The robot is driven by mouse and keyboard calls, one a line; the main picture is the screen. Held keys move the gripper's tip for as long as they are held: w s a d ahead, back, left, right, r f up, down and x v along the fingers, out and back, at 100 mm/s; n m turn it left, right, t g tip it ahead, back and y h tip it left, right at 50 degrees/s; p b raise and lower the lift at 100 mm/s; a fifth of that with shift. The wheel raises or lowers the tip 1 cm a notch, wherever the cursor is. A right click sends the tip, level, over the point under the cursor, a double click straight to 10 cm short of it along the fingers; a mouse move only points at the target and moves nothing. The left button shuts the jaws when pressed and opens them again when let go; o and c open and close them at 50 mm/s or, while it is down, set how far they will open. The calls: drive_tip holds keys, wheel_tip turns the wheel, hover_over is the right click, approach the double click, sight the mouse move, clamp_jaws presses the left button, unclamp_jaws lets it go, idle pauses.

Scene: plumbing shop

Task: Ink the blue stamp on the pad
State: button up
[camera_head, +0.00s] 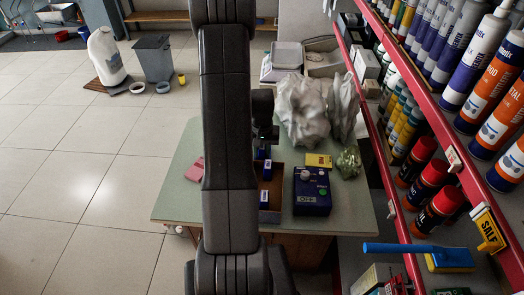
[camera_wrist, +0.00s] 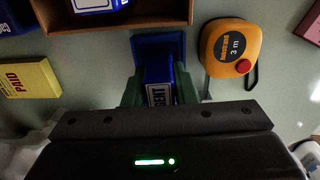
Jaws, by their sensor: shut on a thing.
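My gripper (camera_wrist: 159,92) is shut on a blue stamp (camera_wrist: 160,74), with one greenish finger on each side. Its white label reads "...ENT"; the rest is covered. A blue square pad (camera_wrist: 158,41) with a darker middle lies just beyond the stamp in the wrist view, partly behind it. I cannot tell whether the stamp touches the pad. In the head view my gripper (camera_head: 264,138) is over the green table, beyond the brown box, and my arm hides much of that spot.
The brown box (camera_head: 277,184) holds a blue piece with a white label (camera_wrist: 94,4). An orange tape measure (camera_wrist: 228,48) lies beside the pad. A yellow PAID block (camera_head: 318,160), a blue box marked OFF (camera_head: 312,193) and bags (camera_head: 302,105) are to the right. A pink block (camera_head: 195,170) is left.

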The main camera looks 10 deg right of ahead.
drive_tip(key=shift+f+b, duration=0.55)
drive_tip(key=shift+f, duration=0.1)
idle(1.4)
drive_tip(key=shift+r+p, duration=1.7)
drive_tip(key=shift+r, duration=1.3)
